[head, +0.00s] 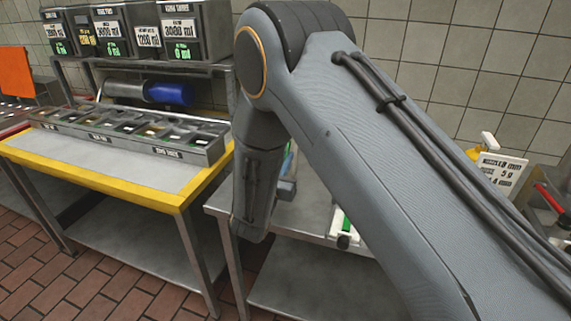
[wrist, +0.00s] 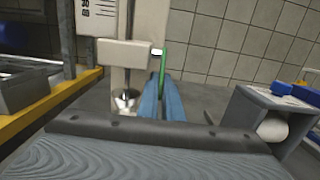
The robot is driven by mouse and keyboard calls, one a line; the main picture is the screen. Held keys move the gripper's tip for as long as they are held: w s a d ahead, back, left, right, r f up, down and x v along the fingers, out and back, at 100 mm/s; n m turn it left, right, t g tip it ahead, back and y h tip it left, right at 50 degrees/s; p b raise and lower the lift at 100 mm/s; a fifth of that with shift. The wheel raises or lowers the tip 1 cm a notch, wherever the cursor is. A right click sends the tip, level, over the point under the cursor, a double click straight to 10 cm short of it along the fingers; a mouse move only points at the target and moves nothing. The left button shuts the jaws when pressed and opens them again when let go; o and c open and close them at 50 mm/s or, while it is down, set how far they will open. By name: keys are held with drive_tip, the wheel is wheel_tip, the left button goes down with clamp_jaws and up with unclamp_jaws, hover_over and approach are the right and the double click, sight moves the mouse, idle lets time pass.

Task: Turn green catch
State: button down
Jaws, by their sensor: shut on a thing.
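The green catch (wrist: 163,60) is a thin, upright green strip in the wrist view, beside a cream-coloured machine (wrist: 150,30). My gripper (wrist: 162,84) has two blue fingers close together, with the lower end of the green strip between their tips. The fingers hide that lower end. In the head view my arm covers most of the machine and my gripper; only slivers of green and pale blue show beside the forearm.
A grey box with a white roll (wrist: 272,130) stands to the right in the wrist view. A yellow-edged table (head: 100,175) with a tray of compartments (head: 130,135) is at left. A tiled wall is behind. A steel table (head: 300,215) lies under my arm.

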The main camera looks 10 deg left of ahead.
drive_tip(key=t+b, duration=0.1)
drive_tip(key=b, duration=0.1)
drive_tip(key=w+t+b, duration=0.1)
drive_tip(key=b, duration=0.2)
drive_tip(key=f+t+b, duration=0.1)
drive_tip(key=b, duration=0.2)
drive_tip(key=shift+w+t+h, duration=0.3)
drive_tip(key=shift+t, duration=0.1)
drive_tip(key=shift+r, duration=0.1)
drive_tip(key=c, duration=1.9)
unclamp_jaws()
drive_tip(key=shift+c, duration=0.2)
drive_tip(key=shift+s, duration=0.1)
drive_tip(key=shift+b+v, duration=1.25)
drive_tip(key=shift+v, duration=2.6)
